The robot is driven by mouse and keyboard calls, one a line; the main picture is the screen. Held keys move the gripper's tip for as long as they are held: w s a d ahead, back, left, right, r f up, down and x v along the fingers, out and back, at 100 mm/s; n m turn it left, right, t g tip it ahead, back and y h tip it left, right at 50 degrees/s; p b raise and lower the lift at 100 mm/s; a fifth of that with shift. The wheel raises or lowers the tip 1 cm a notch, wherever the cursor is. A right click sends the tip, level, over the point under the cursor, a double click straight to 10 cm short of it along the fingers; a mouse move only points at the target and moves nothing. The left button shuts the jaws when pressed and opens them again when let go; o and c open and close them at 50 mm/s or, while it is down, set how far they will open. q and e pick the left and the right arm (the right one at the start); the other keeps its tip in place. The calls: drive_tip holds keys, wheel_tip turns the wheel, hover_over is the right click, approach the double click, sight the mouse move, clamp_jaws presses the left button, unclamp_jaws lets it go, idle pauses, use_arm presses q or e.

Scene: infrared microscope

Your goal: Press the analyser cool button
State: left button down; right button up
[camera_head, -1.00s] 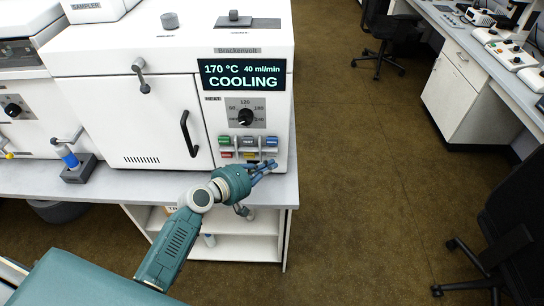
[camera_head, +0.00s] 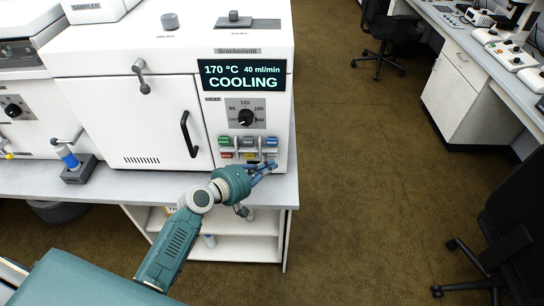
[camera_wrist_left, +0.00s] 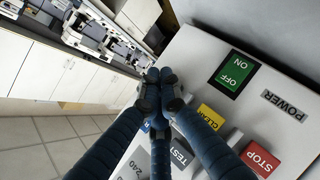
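The analyser (camera_head: 150,110) is a white cabinet whose dark display (camera_head: 241,76) reads 170 °C, 40 ml/min and COOLING. Its button panel holds a blue button (camera_head: 271,142) at the upper right, beside a grey TEST button (camera_head: 248,141) and a green one (camera_head: 224,141). No cool label is readable. My left gripper (camera_head: 271,166) is just below the blue button at the panel's lower right. In the left wrist view my left gripper (camera_wrist_left: 162,88) has its blue fingers' tips together, with nothing visible between them. They partly hide a blue button; contact cannot be told. My right gripper is out of view.
The wrist view shows a yellow CLEAR button (camera_wrist_left: 210,116), a red STOP button (camera_wrist_left: 262,159) and a green ON/OFF switch (camera_wrist_left: 234,73) close to the fingers. A dial (camera_head: 246,116) sits above the buttons. The bench edge (camera_head: 285,190) lies below; open floor is to the right.

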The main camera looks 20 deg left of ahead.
use_arm(q)
drive_tip(key=shift+w, duration=0.1)
drive_tip(key=shift+w+a, duration=0.15)
drive_tip(key=shift+w, duration=0.15)
drive_tip(key=shift+w+a+b, duration=0.1)
drive_tip(key=shift+w+b, duration=0.25)
drive_tip(key=shift+w, duration=0.15)
idle(0.8)
drive_tip(key=shift+s, duration=0.1)
drive_tip(key=shift+s+d+p, duration=0.25)
drive_tip(key=shift+s+p, duration=0.1)
drive_tip(key=shift+s, duration=0.45)
drive_tip(key=s, duration=0.2)
drive_tip(key=s+d+p, duration=0.1)
drive_tip(key=s, duration=0.1)
drive_tip(key=shift+s+d, duration=0.2)
drive_tip(key=shift+s, duration=0.2)
